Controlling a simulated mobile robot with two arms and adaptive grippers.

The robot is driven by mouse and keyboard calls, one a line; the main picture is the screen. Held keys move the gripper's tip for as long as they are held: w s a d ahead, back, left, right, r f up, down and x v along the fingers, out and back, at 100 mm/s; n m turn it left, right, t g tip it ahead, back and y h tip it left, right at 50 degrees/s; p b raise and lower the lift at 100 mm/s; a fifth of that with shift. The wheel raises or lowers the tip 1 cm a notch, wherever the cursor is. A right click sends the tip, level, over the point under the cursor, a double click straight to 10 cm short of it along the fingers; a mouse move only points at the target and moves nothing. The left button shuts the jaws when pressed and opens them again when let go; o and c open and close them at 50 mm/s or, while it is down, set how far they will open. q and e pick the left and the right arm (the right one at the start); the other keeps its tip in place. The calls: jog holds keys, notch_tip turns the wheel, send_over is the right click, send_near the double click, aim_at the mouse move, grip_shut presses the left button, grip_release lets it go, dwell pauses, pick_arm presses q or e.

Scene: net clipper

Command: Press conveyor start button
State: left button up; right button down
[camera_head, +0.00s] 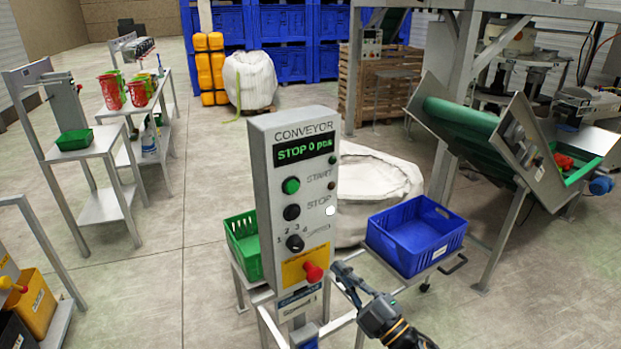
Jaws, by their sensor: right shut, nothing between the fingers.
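A grey conveyor control box (297,200) stands upright in the middle of the head view. Its display (304,148) reads "STOP 0" with a unit I cannot read clearly. The green start button (291,186) sits below the display, above the black stop button (291,212). A speed knob (295,243) and a red mushroom button (313,272) on a yellow plate are lower down. My right gripper (342,272) is shut and empty, just right of the red button and well below the start button. My left gripper is not in view.
A blue crate (415,258) stands on a cart right of the box, and a green crate (237,262) is behind its left side. A white sack (372,180) lies behind. The green conveyor (460,120) is at the right. Open floor lies left of the box.

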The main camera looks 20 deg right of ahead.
aim_at(292, 187)
jog(key=s+a+r+n+g+y, duration=0.1)
jog(key=s+r+n+y, duration=0.1)
jog(key=r, duration=0.4)
jog(key=s+a+r+n+g+y, duration=0.1)
jog(key=s+a+r+n+y, duration=0.1)
jog(key=r+n, duration=0.4)
jog(key=s+a+r+n+g+y+p, duration=0.1)
jog(key=s+a+r+n+g+y, duration=0.1)
jog(key=s+r+n+y, duration=0.2)
notch_tip(292, 187, up, 3)
jog(key=shift+r+n+y, duration=0.1)
jog(key=shift+n+y, duration=0.4)
jog(key=shift+y, duration=0.4)
jog(key=shift+w+a, duration=0.4)
jog(key=shift+w, duration=1.05)
jog(key=shift+w+a, duration=0.35)
jog(key=shift+w, duration=1.05)
jog(key=shift+w+a, duration=0.4)
jog(key=shift+w, duration=1.05)
jog(key=shift+w+b, duration=0.1)
jog(key=shift+b, duration=0.2)
jog(key=shift+w+a, duration=0.1)
jog(key=shift+w, duration=0.2)
